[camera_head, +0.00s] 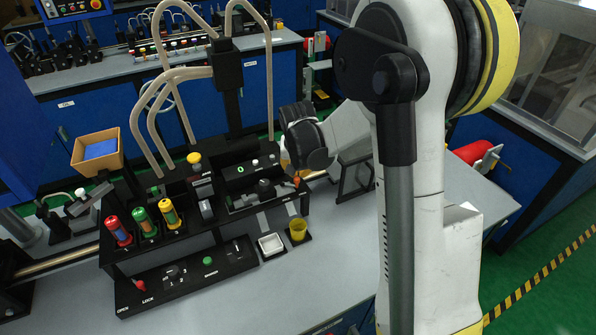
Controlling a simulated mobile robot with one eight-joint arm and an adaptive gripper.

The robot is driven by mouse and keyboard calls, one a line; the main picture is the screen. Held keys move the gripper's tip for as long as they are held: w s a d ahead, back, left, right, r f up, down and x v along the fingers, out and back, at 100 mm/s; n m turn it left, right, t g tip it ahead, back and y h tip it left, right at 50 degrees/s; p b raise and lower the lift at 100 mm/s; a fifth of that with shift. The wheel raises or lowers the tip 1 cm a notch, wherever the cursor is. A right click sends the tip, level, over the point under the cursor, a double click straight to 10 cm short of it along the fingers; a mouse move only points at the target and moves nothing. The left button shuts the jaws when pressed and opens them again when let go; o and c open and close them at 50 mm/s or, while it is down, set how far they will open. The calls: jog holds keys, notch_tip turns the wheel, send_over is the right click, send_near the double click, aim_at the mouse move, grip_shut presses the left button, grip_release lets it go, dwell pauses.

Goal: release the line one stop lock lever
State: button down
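A small lever with a red knob (138,285) stands at the left end of a low black panel (215,277) at the front of the bench. The words OPEN and LOCK are printed beside it. I cannot read which line this lever belongs to, and its exact setting is too small to tell. The dark end of my arm (303,135) is behind and to the right of the black machine, well apart from the red lever. My gripper's fingers cannot be made out there, so I cannot see whether they are open or hold anything.
Red, green and yellow cylinders (144,223) stand on the black machine above the panel. A white dish (270,244) and a yellow cup (298,229) sit to its right. An orange bin (97,152) is at left. The bench front (290,290) is clear.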

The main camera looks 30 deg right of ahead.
aim_at(297, 182)
jog(key=m, duration=0.2)
jog(key=s+m+g+h, duration=0.1)
jog(key=m, duration=0.1)
jog(key=shift+s+a+b, duration=0.2)
jog(key=shift+a+b, duration=0.15)
jog(key=shift+a, duration=0.05)
jog(key=m, duration=0.2)
jog(key=s+a+m+g+h, duration=0.1)
jog(key=m, duration=0.1)
jog(key=shift+s+a, duration=0.1)
jog(key=shift+a, duration=0.05)
jog(key=shift+s+a+m+b, duration=0.15)
jog(key=shift+a+m+b, duration=0.1)
jog(key=shift+m+b, duration=0.1)
jog(key=shift+s+a, duration=0.1)
jog(key=shift+a, duration=0.25)
jog(key=d, duration=0.4)
jog(key=shift+w+d+r, duration=0.1)
jog(key=shift+w+r, duration=0.15)
jog(key=shift+r, duration=0.1)
jog(key=w+p+v, duration=0.1)
jog(key=p+v, duration=0.1)
jog(key=v, duration=0.7)
jog(key=shift+a+r+p, duration=0.3)
jog(key=shift+a+p, duration=0.05)
jog(key=shift+s, duration=0.15)
